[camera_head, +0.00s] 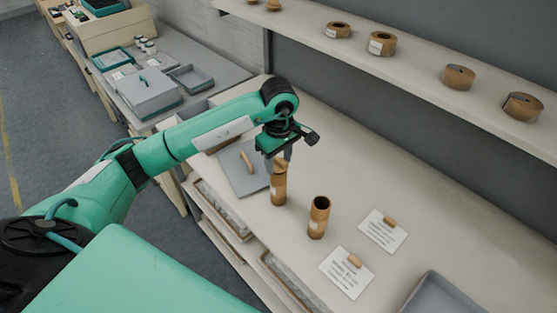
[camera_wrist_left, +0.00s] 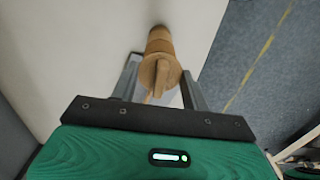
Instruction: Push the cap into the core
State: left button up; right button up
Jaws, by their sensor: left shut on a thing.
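A brown cardboard core (camera_head: 279,190) stands upright on the pale bench. A tan wooden cap (camera_head: 281,166) with a raised grip ridge is at its top end; how deep it sits I cannot tell. In the left wrist view the cap (camera_wrist_left: 158,76) is a round disc, with the core (camera_wrist_left: 159,41) behind it. My left gripper (camera_head: 281,155) points down over this core, its fingers shut on the cap. The fingers also show in the left wrist view (camera_wrist_left: 158,88), on both sides of the cap. My right gripper is not in view.
A second core (camera_head: 319,217), open at the top, stands close by to the right. A grey tray (camera_head: 236,177) with a wooden piece lies behind the left gripper. Labelled cards (camera_head: 383,231) and another grey tray (camera_head: 440,297) lie right. A shelf (camera_head: 430,82) with rolls runs above.

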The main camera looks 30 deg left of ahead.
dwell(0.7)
pick_arm(q)
jog(key=shift+b, duration=0.35)
jog(key=shift+f+b, duration=0.65)
jog(key=shift+b, duration=0.05)
jog(key=o, duration=0.6)
jog(key=shift+o, duration=0.2)
jog(key=shift+r, duration=0.1)
